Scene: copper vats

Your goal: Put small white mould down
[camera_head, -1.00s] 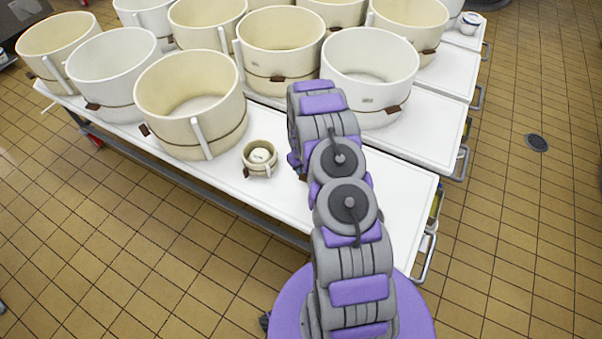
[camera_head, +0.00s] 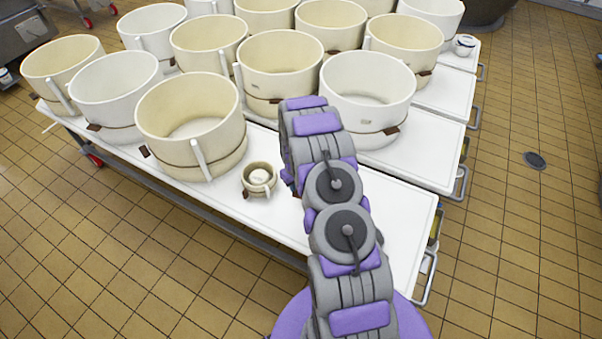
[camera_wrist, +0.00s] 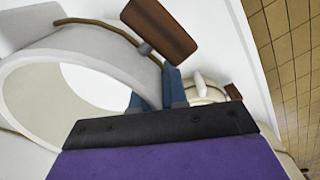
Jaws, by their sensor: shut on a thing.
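In the wrist view a small white mould (camera_wrist: 95,40) fills the left side, a pale ring with a brown strap and a brown tag (camera_wrist: 160,28). My gripper (camera_wrist: 158,90) has its blue fingers shut on its wall, one inside the ring and one outside. White surface shows through the ring; whether its rim touches the table I cannot tell. A small cream mould (camera_wrist: 208,88) is just right of the fingers. In the head view that cream mould (camera_head: 259,180) stands on the white table (camera_head: 365,220). My arm hides the gripper and the held mould there.
Several large cream and white moulds, such as a cream one (camera_head: 190,125) and a white one (camera_head: 367,95), crowd the tables behind. The front right of the near table is bare. A metal handle (camera_head: 426,275) sticks out at its right end. Tiled floor (camera_head: 110,265) lies around.

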